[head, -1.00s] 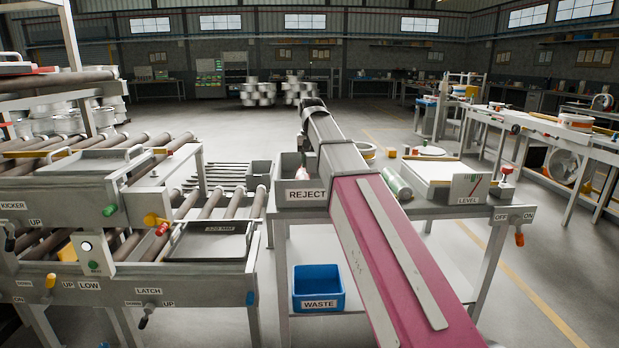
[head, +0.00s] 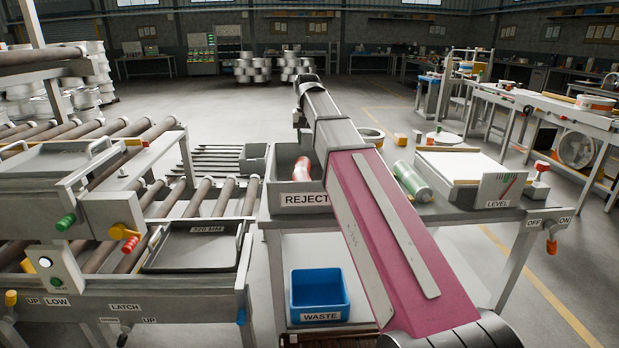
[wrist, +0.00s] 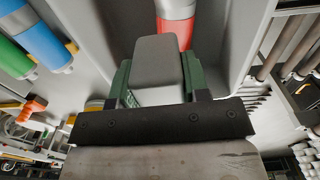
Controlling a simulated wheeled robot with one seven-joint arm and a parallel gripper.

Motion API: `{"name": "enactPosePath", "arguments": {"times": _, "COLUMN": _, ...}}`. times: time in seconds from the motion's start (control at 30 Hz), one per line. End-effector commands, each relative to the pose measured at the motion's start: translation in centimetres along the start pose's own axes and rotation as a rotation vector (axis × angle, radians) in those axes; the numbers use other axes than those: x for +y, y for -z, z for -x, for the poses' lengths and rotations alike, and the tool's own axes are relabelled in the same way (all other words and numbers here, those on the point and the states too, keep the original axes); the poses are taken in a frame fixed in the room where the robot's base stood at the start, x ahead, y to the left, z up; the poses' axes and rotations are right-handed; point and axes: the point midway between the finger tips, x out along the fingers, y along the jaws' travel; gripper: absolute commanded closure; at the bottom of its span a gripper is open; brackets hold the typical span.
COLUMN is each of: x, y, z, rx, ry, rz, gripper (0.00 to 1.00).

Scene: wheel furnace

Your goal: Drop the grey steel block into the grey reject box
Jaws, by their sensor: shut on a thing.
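The grey steel block (wrist: 158,60) is held between the green-sided fingers of my gripper (wrist: 156,78) in the wrist view. In that view the block shows against the inside of the grey reject box (wrist: 246,35). In the head view the grey reject box (head: 305,199), labelled REJECT, stands at the left end of a bench. My arm passes in front of the box's right side. The block and my gripper's fingers are hidden behind my arm there. How high the block is above the box floor I cannot tell.
A red object (head: 301,169) lies inside the box; it also shows beyond the block in the wrist view (wrist: 176,32). A green can (head: 411,181) and a level gauge (head: 497,190) are right on the bench. A blue waste bin (head: 319,293) sits below. A roller conveyor is left.

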Motion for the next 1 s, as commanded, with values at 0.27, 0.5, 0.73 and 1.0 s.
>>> {"name": "enactPosePath", "arguments": {"times": 0.27, "x": 0.0, "y": -0.1, "z": -2.9, "rx": -0.001, "ry": 0.000, "rz": 0.000, "gripper": 0.87}}
{"name": "enactPosePath", "arguments": {"times": 0.5, "x": 0.0, "y": 0.0, "z": -4.8, "rx": 0.000, "ry": 0.000, "rz": 0.000, "gripper": 0.87}}
{"name": "enactPosePath", "arguments": {"times": 0.73, "x": 0.0, "y": 0.0, "z": -5.0, "rx": 0.001, "ry": 0.000, "rz": 0.000, "gripper": 0.87}}
{"name": "enactPosePath", "arguments": {"times": 1.0, "x": 0.0, "y": 0.0, "z": -5.0, "rx": 0.000, "ry": 0.000, "rz": 0.000, "gripper": 0.28}}
